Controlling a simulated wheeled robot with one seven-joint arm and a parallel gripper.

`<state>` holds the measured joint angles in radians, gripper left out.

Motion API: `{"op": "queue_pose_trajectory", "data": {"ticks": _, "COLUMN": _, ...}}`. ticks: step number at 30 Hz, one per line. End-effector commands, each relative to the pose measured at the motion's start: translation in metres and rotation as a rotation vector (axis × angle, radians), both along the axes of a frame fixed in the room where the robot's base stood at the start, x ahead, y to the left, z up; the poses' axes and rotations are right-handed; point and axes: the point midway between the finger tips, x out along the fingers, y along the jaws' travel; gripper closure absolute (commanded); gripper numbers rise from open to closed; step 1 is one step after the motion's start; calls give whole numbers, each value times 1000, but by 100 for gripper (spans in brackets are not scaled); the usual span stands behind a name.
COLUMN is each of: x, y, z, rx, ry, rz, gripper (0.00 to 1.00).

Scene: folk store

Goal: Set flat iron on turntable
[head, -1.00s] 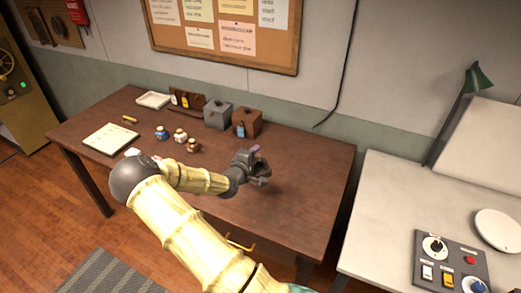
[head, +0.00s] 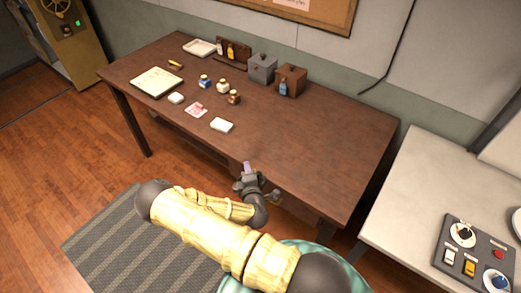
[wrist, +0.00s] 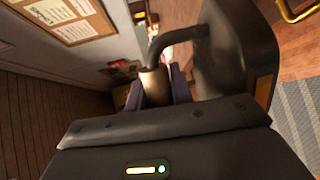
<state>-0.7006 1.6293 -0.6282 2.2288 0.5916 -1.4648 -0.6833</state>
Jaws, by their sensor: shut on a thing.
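My gripper (head: 250,178) is in front of the brown table's near edge in the head view. In the wrist view my gripper (wrist: 157,88) is shut on the flat iron's tan grip (wrist: 153,82). A bent dark bar runs from the grip to the iron's large dark body (wrist: 236,55), right of the fingers. In the head view the iron is small and hard to tell from the gripper. A round white disc (head: 516,222), probably the turntable, lies on the pale bench and is cut by the right edge.
A control panel (head: 472,257) with knobs and switches sits on the pale bench (head: 408,195), before the disc. The brown table (head: 330,150) holds bottles, boxes and papers at its left and back; its right part is clear. A striped rug (head: 115,240) covers the floor.

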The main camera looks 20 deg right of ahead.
Motion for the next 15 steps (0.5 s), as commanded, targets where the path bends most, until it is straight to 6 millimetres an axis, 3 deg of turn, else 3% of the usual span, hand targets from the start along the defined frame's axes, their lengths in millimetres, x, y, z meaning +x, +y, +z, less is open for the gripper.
{"op": "queue_pose_trajectory", "data": {"ticks": 7, "x": -36, "y": 38, "z": -55, "rx": -1, "ry": 4, "rz": 179, "gripper": 100}}
{"op": "queue_pose_trajectory", "data": {"ticks": 15, "x": -48, "y": 46, "z": -99, "rx": 2, "ry": 1, "rz": 229, "gripper": 100}}
